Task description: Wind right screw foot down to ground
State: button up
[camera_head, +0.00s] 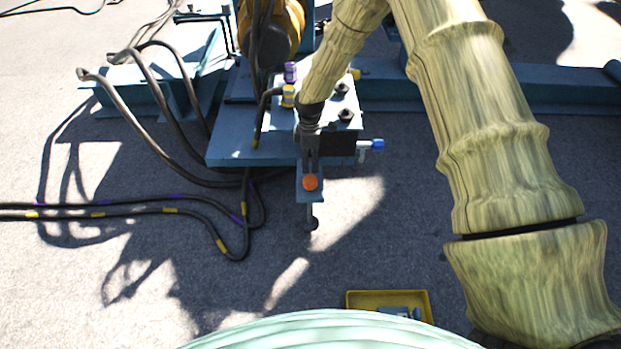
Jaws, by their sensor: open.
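The screw foot shows as an orange knob (310,183) on top of a small blue bracket (310,197) at the front edge of the blue base frame. Below the bracket, a dark threaded rod ends in a round dark foot (312,223). I cannot tell whether this foot touches the ground. My gripper (310,167) points down, directly over the orange knob, with its fingertips close to it. It is open; whether the fingers straddle or touch the knob is not clear. The fingers hide part of the bracket behind them.
A blue-handled valve (372,145) sticks out just right of my gripper. Dark bolts (346,115) stand on the frame plate behind. Black hoses with yellow and purple bands (170,211) run left across the ground. A yellow tray (355,300) lies in front. Open ground surrounds the foot's front.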

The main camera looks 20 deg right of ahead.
aim_at(310, 179)
notch_tip(310, 179, down, 11)
jog(key=b, duration=0.2)
jog(key=shift+r+b, duration=0.2)
jog(key=shift+b, duration=0.1)
jog(key=shift+s, duration=0.1)
jog(key=shift+c, duration=0.5)
jog(key=c, duration=0.9)
